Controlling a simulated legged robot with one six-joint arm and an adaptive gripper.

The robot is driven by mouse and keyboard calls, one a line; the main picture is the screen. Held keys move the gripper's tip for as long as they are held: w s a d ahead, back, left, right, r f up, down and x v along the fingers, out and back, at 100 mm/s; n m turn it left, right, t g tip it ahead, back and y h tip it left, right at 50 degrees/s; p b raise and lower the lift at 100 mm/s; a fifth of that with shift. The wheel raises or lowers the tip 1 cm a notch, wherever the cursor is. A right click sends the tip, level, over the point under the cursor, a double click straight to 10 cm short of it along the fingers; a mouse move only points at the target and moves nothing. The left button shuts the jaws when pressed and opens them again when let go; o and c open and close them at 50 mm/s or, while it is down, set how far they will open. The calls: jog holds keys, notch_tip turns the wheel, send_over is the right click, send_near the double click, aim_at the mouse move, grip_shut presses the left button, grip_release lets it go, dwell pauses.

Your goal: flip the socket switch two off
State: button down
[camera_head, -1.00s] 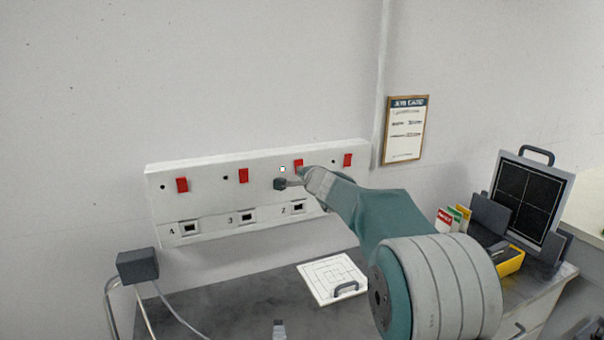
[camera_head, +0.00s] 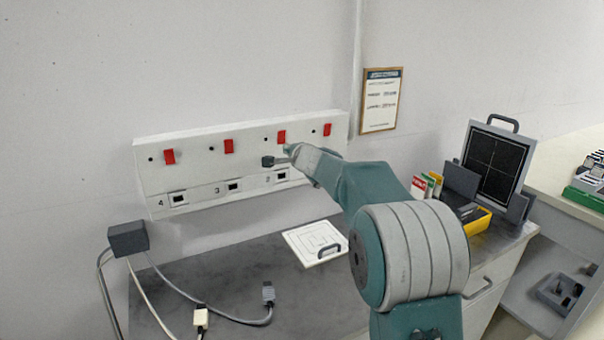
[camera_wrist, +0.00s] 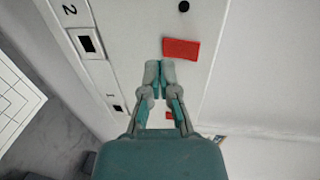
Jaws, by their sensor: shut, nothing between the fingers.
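A white socket panel (camera_head: 205,163) on the wall carries a row of red rocker switches above numbered sockets. The red switch above socket 2 (camera_head: 281,137) is beside my gripper (camera_head: 289,149). In the wrist view my gripper (camera_wrist: 160,68) is shut and empty, its fingertips next to the lower edge of that red switch (camera_wrist: 181,49). I cannot tell whether they touch it. A round dark indicator (camera_wrist: 184,6) sits beyond the switch. The rocker's tilt is too small to tell. The switch above socket 1 (camera_wrist: 170,115) is partly hidden behind my gripper.
A dark bench top (camera_head: 235,260) below holds a white square plate with a handle (camera_head: 318,243) and loose cable plugs (camera_head: 268,294). A grey box (camera_head: 127,238) is at the left. A yellow bin (camera_head: 470,218) and a black framed panel (camera_head: 497,165) stand at the right.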

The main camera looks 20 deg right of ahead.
jog(key=shift+s+d+f, duration=0.75)
jog(key=shift+s+d, duration=0.75)
jog(key=shift+s, duration=3.4)
jog(key=s+a+n+g+y, duration=0.25)
jog(key=s+a+n, duration=0.3)
jog(key=s, duration=0.35)
jog(key=s+a+n+g+y, duration=0.2)
jog(key=s+a+n+g, duration=0.15)
jog(key=s+a, duration=0.4)
jog(key=s+d+f+n+g+h, duration=0.1)
jog(key=s+d+f+n+h, duration=0.1)
jog(key=s, duration=0.6)
jog(key=s+d+f+n+g+h, duration=0.1)
jog(key=s+d+f+n+h, duration=0.1)
jog(key=s, duration=0.6)
jog(key=s+d+f+n+g+h, duration=0.2)
jog(key=s+d+f+h, duration=0.2)
jog(key=s, duration=0.3)
jog(key=shift+s+f+n, duration=0.3)
jog(key=shift+s+f, duration=0.1)
jog(key=shift+f, duration=0.1)
